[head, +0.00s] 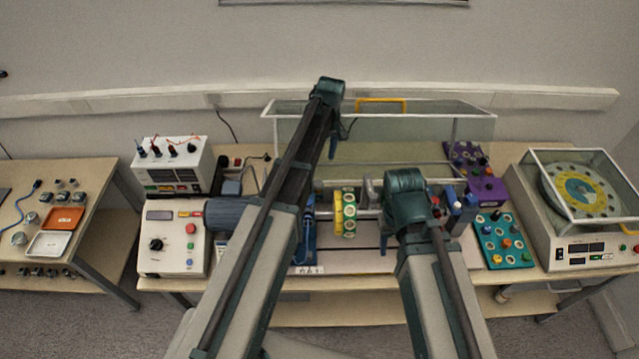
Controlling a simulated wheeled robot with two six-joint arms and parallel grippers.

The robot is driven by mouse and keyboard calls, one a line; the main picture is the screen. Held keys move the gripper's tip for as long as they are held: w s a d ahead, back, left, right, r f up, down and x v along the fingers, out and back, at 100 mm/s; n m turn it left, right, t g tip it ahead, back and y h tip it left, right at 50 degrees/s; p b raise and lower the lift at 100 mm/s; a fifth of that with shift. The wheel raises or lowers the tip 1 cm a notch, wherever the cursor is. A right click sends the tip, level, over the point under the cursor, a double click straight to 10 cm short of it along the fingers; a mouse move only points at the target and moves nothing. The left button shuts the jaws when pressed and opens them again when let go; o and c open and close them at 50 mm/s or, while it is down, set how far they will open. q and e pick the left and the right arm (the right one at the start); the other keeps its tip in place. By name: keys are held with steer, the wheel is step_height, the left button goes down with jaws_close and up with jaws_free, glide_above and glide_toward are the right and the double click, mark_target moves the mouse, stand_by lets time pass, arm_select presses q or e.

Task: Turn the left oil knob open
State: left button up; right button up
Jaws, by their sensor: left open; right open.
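My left arm crosses the middle of the head view, and its dark end hangs down in front of the glass tank; this end is my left gripper (333,148). It is open and seems empty, though its fingers are hard to make out. My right arm stands right of the middle; its gripper is hidden behind the arm. A blue part (307,240) shows beside my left arm, mostly covered. Other blue parts (455,210) stand right of my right arm. I cannot make out which part is the left oil knob.
A white control box (172,250) and a power supply (176,165) stand at left. A teal knob panel (505,258), a purple panel (488,190) and a covered dial machine (560,250) are at right. The glass tank (470,130) closes off the back.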

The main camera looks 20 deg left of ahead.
mark_target(319, 183)
arm_select(q)
steer(key=f+b, duration=0.6)
steer(key=s+f+b, duration=0.1)
steer(key=f+b, duration=0.2)
steer(key=f, duration=0.1)
steer(key=shift+a+f, duration=0.1)
steer(key=shift+a, duration=0.3)
jaws_close()
